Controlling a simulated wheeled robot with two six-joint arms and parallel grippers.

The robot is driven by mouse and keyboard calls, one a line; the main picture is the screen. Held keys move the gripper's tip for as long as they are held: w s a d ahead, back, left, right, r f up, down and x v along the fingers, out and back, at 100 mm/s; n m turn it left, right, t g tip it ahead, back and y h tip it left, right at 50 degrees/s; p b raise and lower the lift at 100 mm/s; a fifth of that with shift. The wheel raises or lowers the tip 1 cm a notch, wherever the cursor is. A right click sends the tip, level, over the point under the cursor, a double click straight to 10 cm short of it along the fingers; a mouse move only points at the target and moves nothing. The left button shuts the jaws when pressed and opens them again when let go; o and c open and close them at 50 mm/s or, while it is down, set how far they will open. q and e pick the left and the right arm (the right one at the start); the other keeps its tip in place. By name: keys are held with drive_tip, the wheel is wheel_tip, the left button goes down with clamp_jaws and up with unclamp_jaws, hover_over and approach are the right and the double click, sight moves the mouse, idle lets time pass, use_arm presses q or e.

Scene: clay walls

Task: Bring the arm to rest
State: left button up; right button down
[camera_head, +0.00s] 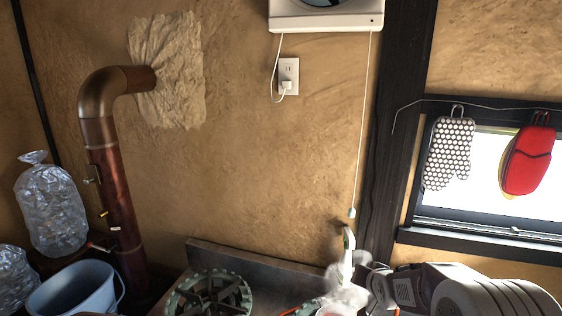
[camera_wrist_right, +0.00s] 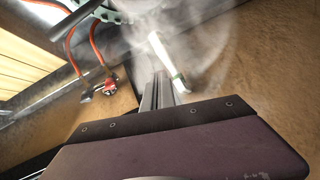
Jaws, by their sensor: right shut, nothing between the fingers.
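My right arm comes in from the lower right in the head view. Its gripper (camera_head: 364,270) is over the stove area by the wall, beside an upright white and green piece (camera_head: 348,254). In the right wrist view the narrow fingers (camera_wrist_right: 158,88) are together with nothing between them. A white stick with a green end (camera_wrist_right: 166,58) shows just beyond them; I cannot tell whether it touches them. Pale steam surrounds this spot and blurs it. My left gripper is not in view.
A gas burner (camera_head: 208,294) sits on the counter. A pull cord (camera_head: 364,130) hangs from the wall fan (camera_head: 326,14) above the gripper. Mitts hang at the window (camera_head: 478,170). A stovepipe (camera_head: 118,190) and blue bucket (camera_head: 72,290) stand left. Orange hoses (camera_wrist_right: 92,42) show in the wrist view.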

drive_tip(key=s+a+f+n+g, duration=0.1)
drive_tip(key=s+a+f+g, duration=0.1)
drive_tip(key=s, duration=0.7)
drive_tip(key=s+a+f+n+g, duration=0.2)
drive_tip(key=s+f+g, duration=0.1)
drive_tip(key=s, duration=0.5)
drive_tip(key=s+a+f+n+g+y, duration=0.1)
drive_tip(key=s+f+g, duration=0.2)
drive_tip(key=s, duration=0.6)
drive_tip(key=shift+s+a+f+n+g, duration=0.3)
drive_tip(key=shift+a+f+n, duration=0.1)
drive_tip(key=shift+f, duration=0.55)
drive_tip(key=shift+d, duration=0.15)
